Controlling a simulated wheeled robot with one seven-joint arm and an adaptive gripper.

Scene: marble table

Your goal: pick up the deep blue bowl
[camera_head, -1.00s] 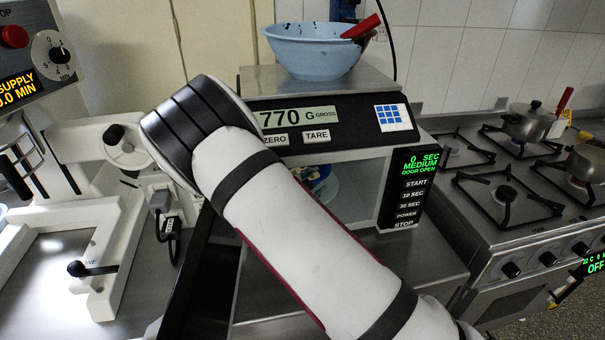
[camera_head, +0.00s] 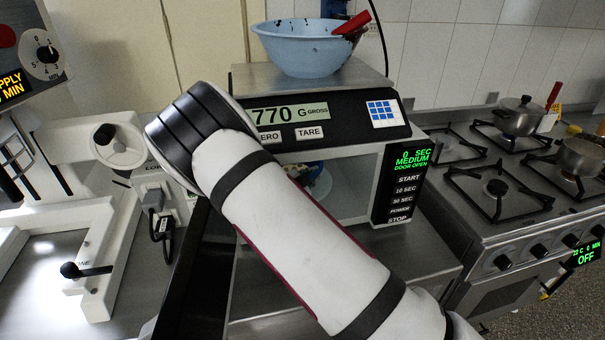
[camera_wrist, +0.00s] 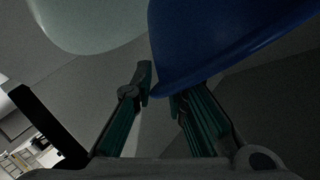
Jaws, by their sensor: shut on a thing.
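The deep blue bowl (camera_wrist: 205,45) fills the upper right of the wrist view, its rim edge reaching down to the finger area. My gripper (camera_wrist: 160,88) is shut on the edge of this bowl, with one finger on each side. In the head view my arm covers the gripper, and only a small patch of blue and pale shapes (camera_head: 318,182) shows inside the open microwave (camera_head: 352,195). I cannot tell there which patch is the bowl.
A pale rounded dish (camera_wrist: 90,22) is close left of the blue bowl. A light blue basin (camera_head: 305,50) with a red-handled tool stands on the scale (camera_head: 300,118) atop the microwave. The stove (camera_head: 500,190) with pots is at the right.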

